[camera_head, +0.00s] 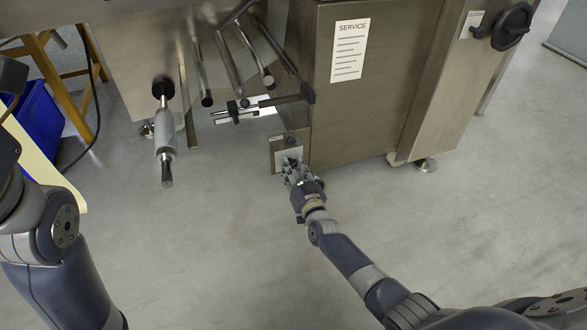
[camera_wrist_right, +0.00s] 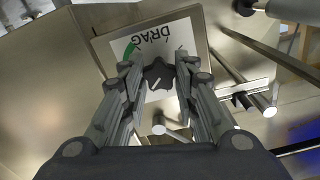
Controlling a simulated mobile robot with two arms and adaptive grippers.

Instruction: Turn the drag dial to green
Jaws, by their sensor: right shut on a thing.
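The drag dial (camera_wrist_right: 157,74) is a small black knob on a white plate marked DRAG (camera_wrist_right: 185,32). A green arc (camera_wrist_right: 131,47) is printed on the plate, beside the dial at the upper left in the right wrist view. A pale pointer mark shows on the knob, but I cannot tell for sure which end points. My right gripper (camera_wrist_right: 157,82) is shut on the dial, one finger on each side. In the head view the right gripper (camera_head: 292,170) is at the small dial panel (camera_head: 278,146) low on the machine and hides the dial.
The steel machine cabinet (camera_head: 370,110) with a SERVICE sheet (camera_head: 349,50) rises behind the panel. Rods and a roller (camera_head: 165,140) stick out to the left. A black rotary handle (camera_head: 511,26) is at upper right. A blue bin (camera_head: 38,125) stands at left. The floor in front is clear.

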